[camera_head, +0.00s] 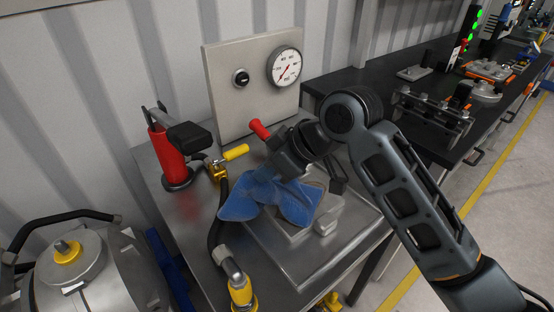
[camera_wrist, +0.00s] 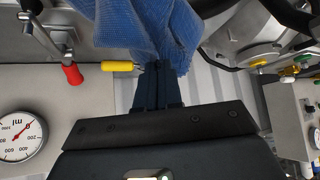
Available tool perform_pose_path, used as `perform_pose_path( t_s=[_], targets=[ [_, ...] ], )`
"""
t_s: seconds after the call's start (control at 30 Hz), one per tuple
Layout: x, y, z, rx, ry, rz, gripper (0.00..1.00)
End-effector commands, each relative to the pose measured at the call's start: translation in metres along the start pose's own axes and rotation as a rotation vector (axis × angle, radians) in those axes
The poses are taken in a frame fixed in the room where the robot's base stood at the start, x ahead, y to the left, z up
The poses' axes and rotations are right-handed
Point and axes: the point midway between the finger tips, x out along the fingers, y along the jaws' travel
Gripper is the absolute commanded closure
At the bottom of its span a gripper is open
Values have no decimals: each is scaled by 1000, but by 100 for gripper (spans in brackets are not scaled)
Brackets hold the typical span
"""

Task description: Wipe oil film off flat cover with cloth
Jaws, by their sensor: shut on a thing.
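A blue cloth (camera_head: 270,197) hangs bunched from my gripper (camera_head: 302,172) in the head view. In the wrist view the cloth (camera_wrist: 150,25) is pinched between the fingertips (camera_wrist: 158,68), so the gripper is shut on it. The cloth lies over or just above the left part of a flat grey metal cover (camera_head: 325,222) on the steel bench; I cannot tell whether it touches. The cloth and gripper hide much of the cover. No oil film can be made out on the part that shows.
A red cylinder with a black handle (camera_head: 168,155), a yellow-handled valve (camera_head: 235,152) and a hose (camera_head: 216,215) stand left of the cover. Behind is a panel with a gauge (camera_head: 285,67). A red handle (camera_head: 259,129) is close to my gripper. A dark workbench (camera_head: 400,105) holds parts at right.

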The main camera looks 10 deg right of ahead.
Motion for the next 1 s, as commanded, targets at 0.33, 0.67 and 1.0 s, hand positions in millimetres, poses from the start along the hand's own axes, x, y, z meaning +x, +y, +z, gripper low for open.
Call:
perform_pose_path(
  t_s=[0.33,0.67,1.0],
  targets=[
    [32,0,28,2,0,-1,100],
    [41,1,35,0,-1,1,79],
    [41,1,35,1,0,1,47]
  ],
)
